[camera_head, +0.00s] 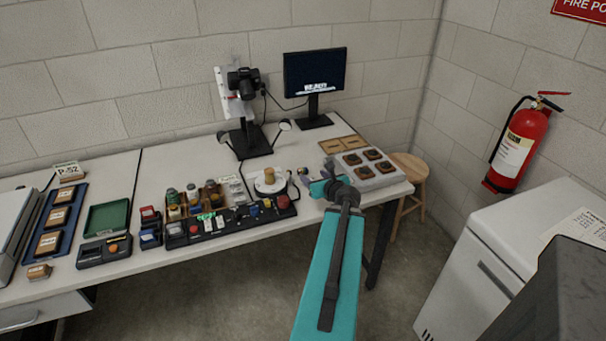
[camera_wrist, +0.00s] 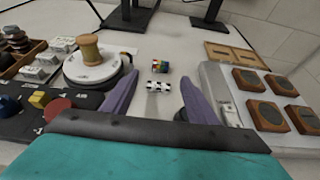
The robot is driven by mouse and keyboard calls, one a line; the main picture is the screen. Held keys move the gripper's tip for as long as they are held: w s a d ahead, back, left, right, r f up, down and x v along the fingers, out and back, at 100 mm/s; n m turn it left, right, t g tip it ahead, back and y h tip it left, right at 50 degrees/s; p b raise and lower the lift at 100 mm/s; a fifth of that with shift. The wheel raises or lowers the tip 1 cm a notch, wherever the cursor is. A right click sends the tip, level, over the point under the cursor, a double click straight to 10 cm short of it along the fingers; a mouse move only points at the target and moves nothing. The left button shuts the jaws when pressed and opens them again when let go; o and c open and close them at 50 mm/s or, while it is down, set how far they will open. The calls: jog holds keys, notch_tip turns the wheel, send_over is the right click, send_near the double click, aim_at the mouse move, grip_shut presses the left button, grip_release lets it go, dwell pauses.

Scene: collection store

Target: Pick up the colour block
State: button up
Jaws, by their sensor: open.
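The colour block (camera_wrist: 160,66) is a small block with several colours, lying on the white table in the wrist view. A small black-and-white checked piece (camera_wrist: 157,86) lies just in front of it, nearer to me. My gripper (camera_wrist: 158,78) is open, with its two purple fingers apart. Both small pieces show in the gap between the fingers, the colour block farther off near the fingertip line. Nothing is held. In the head view my gripper (camera_head: 314,183) is over the right part of the table, and the colour block is too small there to make out surely.
A white round stand with a wooden spool (camera_wrist: 89,48) is close on the left. A grey tray with brown square pieces (camera_wrist: 214,88) is close on the right. A camera stand (camera_head: 250,140) and a monitor (camera_head: 315,75) stand behind. Bare table lies between.

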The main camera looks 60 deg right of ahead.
aim_at(303, 169)
jog(key=shift+s+d, duration=0.1)
jog(key=shift+d, duration=0.05)
jog(key=shift+w+d+f, duration=0.15)
jog(key=shift+w+d, duration=0.1)
jog(key=shift+p+x, duration=0.3)
jog(key=shift+x, duration=3.6)
jog(key=shift+w+f, duration=0.1)
jog(key=shift+p+x, duration=0.9)
jog(key=shift+x, duration=1.6)
jog(key=shift+a, duration=0.1)
jog(key=shift+c, duration=0.4)
jog(key=c, duration=1)
